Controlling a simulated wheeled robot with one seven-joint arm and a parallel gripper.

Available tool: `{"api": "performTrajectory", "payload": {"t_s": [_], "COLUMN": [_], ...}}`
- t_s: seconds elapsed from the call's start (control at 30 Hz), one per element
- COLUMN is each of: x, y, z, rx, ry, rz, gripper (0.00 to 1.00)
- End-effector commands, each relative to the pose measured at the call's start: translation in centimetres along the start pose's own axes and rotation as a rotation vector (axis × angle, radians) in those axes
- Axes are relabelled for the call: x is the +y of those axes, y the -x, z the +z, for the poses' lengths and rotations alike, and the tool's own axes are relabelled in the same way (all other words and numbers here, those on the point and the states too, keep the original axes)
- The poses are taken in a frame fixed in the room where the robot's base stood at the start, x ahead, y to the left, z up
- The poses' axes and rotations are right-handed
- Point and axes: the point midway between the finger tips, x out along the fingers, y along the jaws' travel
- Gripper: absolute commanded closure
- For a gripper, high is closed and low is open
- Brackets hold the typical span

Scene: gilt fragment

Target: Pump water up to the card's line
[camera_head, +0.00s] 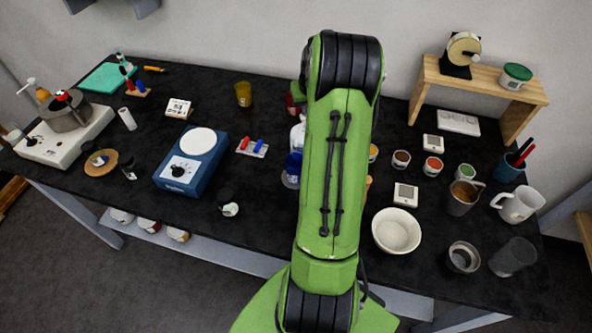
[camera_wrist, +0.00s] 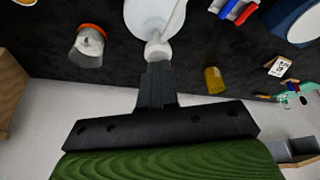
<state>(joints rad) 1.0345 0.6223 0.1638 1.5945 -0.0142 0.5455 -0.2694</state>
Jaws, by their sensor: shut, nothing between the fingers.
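My gripper (camera_wrist: 157,75) is shut and empty in the wrist view, its fingertips right by the small white knob at the end of a pale pump bottle (camera_wrist: 150,14). I cannot tell whether they touch. The head view shows part of a white bottle (camera_head: 297,136) beside my arm, with a blue vessel (camera_head: 292,168) just in front of it. My arm hides my gripper and part of both there. Small cards or displays lie at the left (camera_head: 179,107), at the right (camera_head: 433,143) and in front (camera_head: 405,194); their marks are too small to read. No water level is visible.
A yellow cup (camera_head: 243,94) and a tray with red and blue pieces (camera_head: 251,147) stand left of the bottle. A blue hotplate (camera_head: 192,165) is farther left. A white bowl (camera_head: 396,231), jars and mugs crowd the right. A wooden shelf (camera_head: 485,83) stands behind them.

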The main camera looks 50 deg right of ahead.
Motion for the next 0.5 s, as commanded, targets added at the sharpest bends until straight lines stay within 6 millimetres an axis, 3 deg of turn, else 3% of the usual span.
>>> {"api": "performTrajectory", "payload": {"t_s": [0.5], "x": [-0.1], "y": [-1.9], "z": [0.9], "rx": [-0.002], "ry": [0.001], "rz": [-0.002], "gripper": [1.00]}}
